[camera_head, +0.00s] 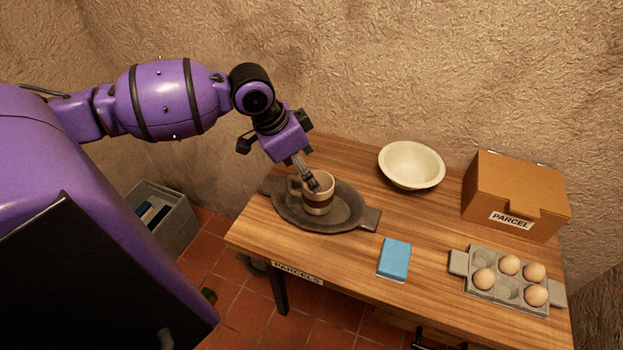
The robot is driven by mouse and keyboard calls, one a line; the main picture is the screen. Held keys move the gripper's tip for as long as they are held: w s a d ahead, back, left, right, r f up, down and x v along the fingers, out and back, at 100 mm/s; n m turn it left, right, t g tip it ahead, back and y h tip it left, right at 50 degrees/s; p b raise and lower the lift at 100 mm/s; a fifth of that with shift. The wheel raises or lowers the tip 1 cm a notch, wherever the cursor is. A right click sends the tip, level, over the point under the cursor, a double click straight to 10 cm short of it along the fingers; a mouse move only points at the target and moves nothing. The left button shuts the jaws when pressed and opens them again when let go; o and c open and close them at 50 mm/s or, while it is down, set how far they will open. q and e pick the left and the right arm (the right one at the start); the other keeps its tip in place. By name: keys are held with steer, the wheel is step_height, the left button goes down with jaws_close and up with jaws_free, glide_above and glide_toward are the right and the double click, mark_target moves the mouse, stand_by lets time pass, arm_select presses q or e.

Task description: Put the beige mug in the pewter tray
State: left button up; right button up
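The beige mug (318,205), with a darker brown band and a handle at its left, is upright within the dark pewter tray (350,218). The tray is oval with flat end handles and lies on the left part of the wooden table. My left gripper (312,184) points down at the mug's rim, with its fingertips at or just inside the opening. The fingers look close together; whether they pinch the mug's wall cannot be made out. My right gripper is not in view.
A cream bowl (411,165) stands at the back of the table (340,262). A cardboard parcel box (515,195) is at the back right. A blue block (395,259) lies near the front edge. A grey egg tray (458,263) with several eggs is at the right. A grey bin (172,232) stands on the floor.

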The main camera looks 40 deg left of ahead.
arm_select(q)
steer(key=v, duration=0.5)
steer(key=shift+p, duration=0.4)
